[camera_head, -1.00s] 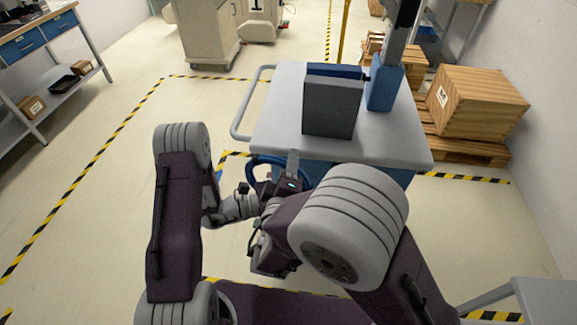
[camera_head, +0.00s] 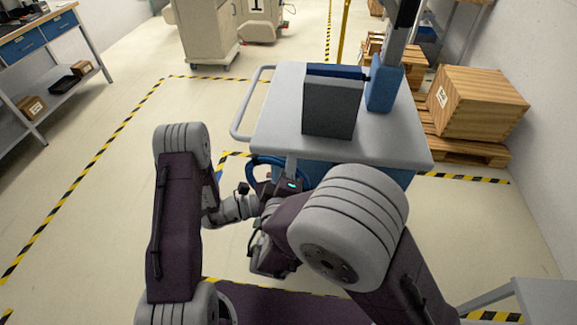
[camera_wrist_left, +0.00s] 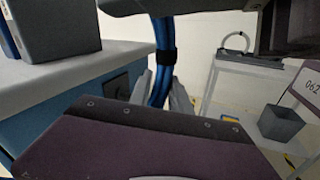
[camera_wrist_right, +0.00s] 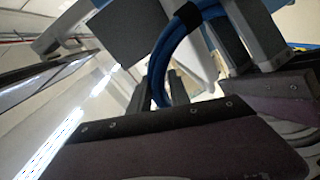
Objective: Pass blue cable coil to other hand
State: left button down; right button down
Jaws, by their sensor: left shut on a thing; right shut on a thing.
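The blue cable coil (camera_head: 262,160) is held up in front of the cart, between my two hands. My right gripper (camera_head: 290,165) is shut on it. In the right wrist view the coil (camera_wrist_right: 174,46) curves up from between the right fingers (camera_wrist_right: 157,92), and a black band wraps its top. The left fingers (camera_wrist_right: 248,40) are also around the coil there. In the left wrist view the coil (camera_wrist_left: 159,84) runs between the left fingers (camera_wrist_left: 160,94), which are shut on it just below a black band (camera_wrist_left: 166,57). In the head view my arms hide much of the coil.
A grey-topped cart (camera_head: 390,145) stands directly ahead, with a grey box (camera_head: 330,108) and a blue-based stand (camera_head: 383,85) on it. A workbench (camera_head: 38,48) stands at far left. Floor at left is clear.

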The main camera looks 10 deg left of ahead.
dwell(0.8)
pick_arm(q)
jog(key=c, duration=1.1)
grip_release()
jog(key=v, duration=1.2)
jog(key=shift+f, duration=0.1)
jog(key=s+a+f+m+g+y, duration=0.2)
jog(key=s+f+m+g+y, duration=0.3)
jog(key=s, duration=0.3)
jog(key=s+a+f+m+g+y, duration=0.2)
jog(key=s+f+m+g+y, duration=0.3)
jog(key=s, duration=0.3)
jog(key=w+r+m+t+y, duration=0.1)
jog(key=w+r+m+y, duration=0.1)
jog(key=r+m, duration=0.1)
jog(key=w+r+m+t+y, duration=0.2)
jog(key=w+r+m, duration=0.1)
jog(key=w+r+m+t+y, duration=0.1)
jog(key=w+r+m+y, duration=0.1)
jog(key=r+m, duration=0.1)
jog(key=shift+w+r+m+t+y, duration=0.15)
jog(key=shift+w+m+t+y, duration=0.15)
jog(key=shift+w+m+t, duration=0.15)
